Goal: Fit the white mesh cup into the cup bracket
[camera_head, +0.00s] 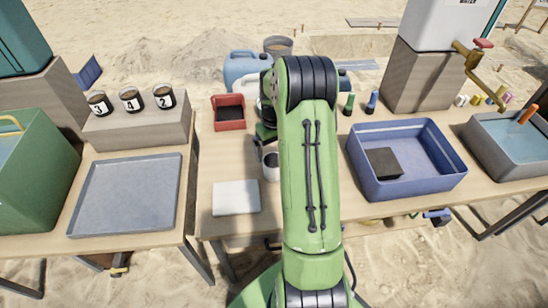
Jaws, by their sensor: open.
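A small pale cup (271,169), which looks like the white mesh cup, stands on the middle table just left of my green arm. Its right side is hidden by the arm, and its mesh is too small to make out. My gripper (262,142) shows only in part, left of the arm and right above the cup in the picture. It is open; its fingertips are mostly hidden, and I cannot tell whether they touch the cup. I cannot make out the cup bracket; it may be hidden behind my arm.
A red tray (229,117) and a white slab (236,197) lie left of the cup. A blue bin (448,178) with a dark block stands right. Numbered dark jars (131,99) stand on a block at left, behind a grey tray (85,232). Blue jug (240,68) stands behind.

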